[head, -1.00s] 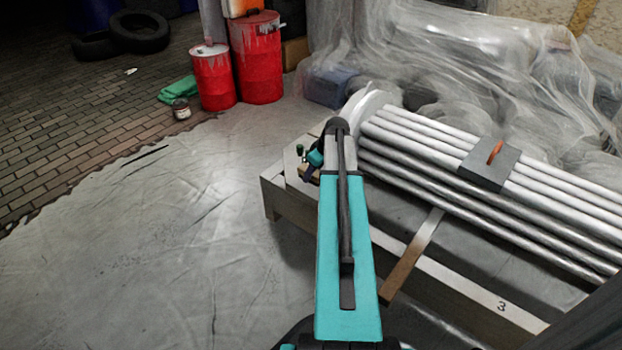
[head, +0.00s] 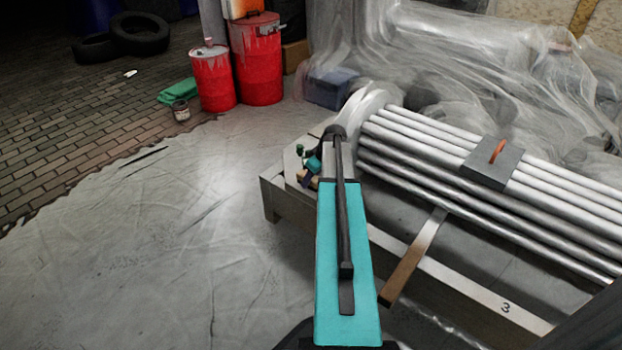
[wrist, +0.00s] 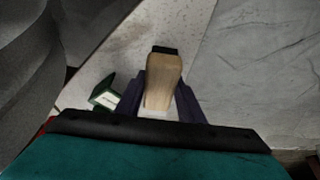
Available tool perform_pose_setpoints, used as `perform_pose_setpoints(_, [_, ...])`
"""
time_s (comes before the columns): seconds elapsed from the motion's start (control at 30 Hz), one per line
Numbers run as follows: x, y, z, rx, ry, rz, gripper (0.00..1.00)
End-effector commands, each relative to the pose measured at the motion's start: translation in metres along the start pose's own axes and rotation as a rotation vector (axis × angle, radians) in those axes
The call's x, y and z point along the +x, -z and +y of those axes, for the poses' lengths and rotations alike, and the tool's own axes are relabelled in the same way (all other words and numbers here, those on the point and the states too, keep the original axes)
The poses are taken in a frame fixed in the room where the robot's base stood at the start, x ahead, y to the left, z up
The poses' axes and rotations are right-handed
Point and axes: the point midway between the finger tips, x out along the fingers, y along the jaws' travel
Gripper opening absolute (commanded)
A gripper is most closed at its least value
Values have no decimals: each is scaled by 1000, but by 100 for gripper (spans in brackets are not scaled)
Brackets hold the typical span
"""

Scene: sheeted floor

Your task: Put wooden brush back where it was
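The wooden brush (wrist: 163,82) shows in the wrist view as a pale wooden block with a dark far end. My gripper (wrist: 161,93) has its dark purple fingers on either side of the brush, close against it, and looks shut on it. In the head view the brush (head: 302,176) is a small tan patch beside my gripper (head: 307,181), over the left end of a pale bench (head: 274,195). My arm hides part of it. Whether the brush touches the surface cannot be told.
A green object (wrist: 104,94) stands close left of the gripper; a green-topped item (head: 299,150) shows on the bench. Metal pipes (head: 450,165) with a grey block (head: 492,165) lie to the right. A wooden strip (head: 412,260) crosses the bench edge.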

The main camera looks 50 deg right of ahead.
Motion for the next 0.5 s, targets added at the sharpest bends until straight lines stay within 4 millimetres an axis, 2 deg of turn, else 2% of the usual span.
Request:
perform_pose_setpoints(0.03, [0, 0, 0, 0, 0, 0, 42])
perform_pose_setpoints(0.1, [0, 0, 0, 0, 0, 0, 53])
perform_pose_setpoints(0.5, [-3, 1, 0, 0, 0, 0, 53])
